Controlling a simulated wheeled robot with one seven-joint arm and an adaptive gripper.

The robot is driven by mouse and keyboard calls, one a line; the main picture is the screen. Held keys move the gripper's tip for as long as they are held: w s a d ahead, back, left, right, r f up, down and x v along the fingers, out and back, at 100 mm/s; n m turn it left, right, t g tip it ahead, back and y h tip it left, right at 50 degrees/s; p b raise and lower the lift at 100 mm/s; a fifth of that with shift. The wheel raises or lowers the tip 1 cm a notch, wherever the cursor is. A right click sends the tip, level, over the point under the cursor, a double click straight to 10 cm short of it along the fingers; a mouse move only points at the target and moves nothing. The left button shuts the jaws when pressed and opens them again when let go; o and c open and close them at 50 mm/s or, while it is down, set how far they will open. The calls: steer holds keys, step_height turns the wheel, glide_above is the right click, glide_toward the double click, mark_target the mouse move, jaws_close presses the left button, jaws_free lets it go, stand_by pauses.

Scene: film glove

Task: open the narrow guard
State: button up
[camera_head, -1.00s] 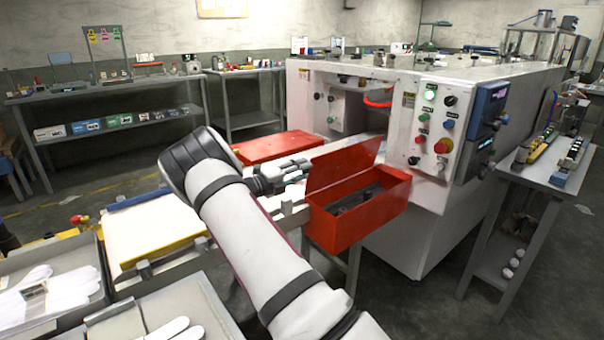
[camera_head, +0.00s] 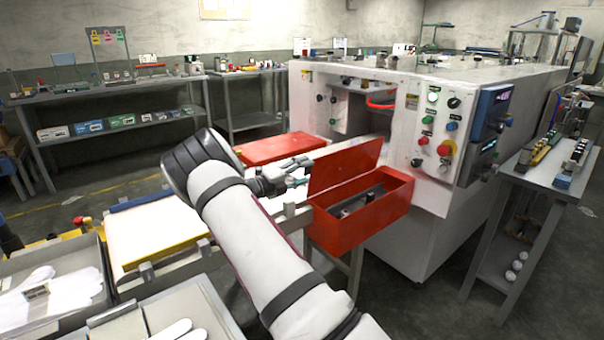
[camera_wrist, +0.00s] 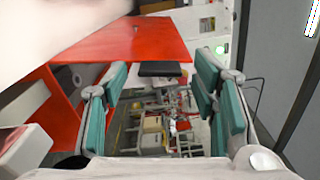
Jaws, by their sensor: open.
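A red open-topped box (camera_head: 393,208) is fixed at the front of the white machine, with its red lid (camera_head: 343,168) raised at the back left. Dark fittings show inside it. A second red cover (camera_head: 280,148) lies flat and closed farther back. Which one is the narrow guard cannot be told for certain. My gripper (camera_head: 303,172) is left of the raised lid, fingers pointing right. In the wrist view my gripper (camera_wrist: 163,75) is open and empty, with teal pads apart. The raised lid (camera_wrist: 120,40) lies ahead of the fingers; contact is not visible.
The white machine (camera_head: 430,110) has a panel of buttons right of the box. A narrow bench (camera_head: 540,180) stands at right. Trays of white gloves (camera_head: 60,290) lie at lower left, beside a pale conveyor bed (camera_head: 160,230). Floor is free at lower right.

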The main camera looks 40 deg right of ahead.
steer(key=a, duration=1.2)
steer(key=shift+w, duration=0.3)
steer(key=s+a+r+m+g+y, duration=0.1)
steer(key=s+a+r+m+y, duration=0.25)
steer(key=s+m, duration=0.3)
steer(key=s+a+r+m+y, duration=0.2)
steer(key=s+r+m+y, duration=0.15)
steer(key=s+m, duration=0.35)
steer(key=s+a+r+m+g+y, duration=0.1)
steer(key=s+a+r+m+y, duration=0.3)
steer(key=s, duration=0.5)
steer(key=s+a+m+t+y, duration=0.2)
steer(key=s+a+m+y, duration=0.2)
steer(key=s+a+m, duration=0.65)
steer(key=s+a+m+t+y, duration=0.3)
steer(key=s+a+m, duration=0.35)
steer(key=s, duration=0.75)
step_height(320, 180, up, 15)
steer(key=n+t+p, duration=0.1)
steer(key=t+p, duration=0.1)
steer(key=p, duration=1.1)
steer(key=shift+w+p, duration=0.4)
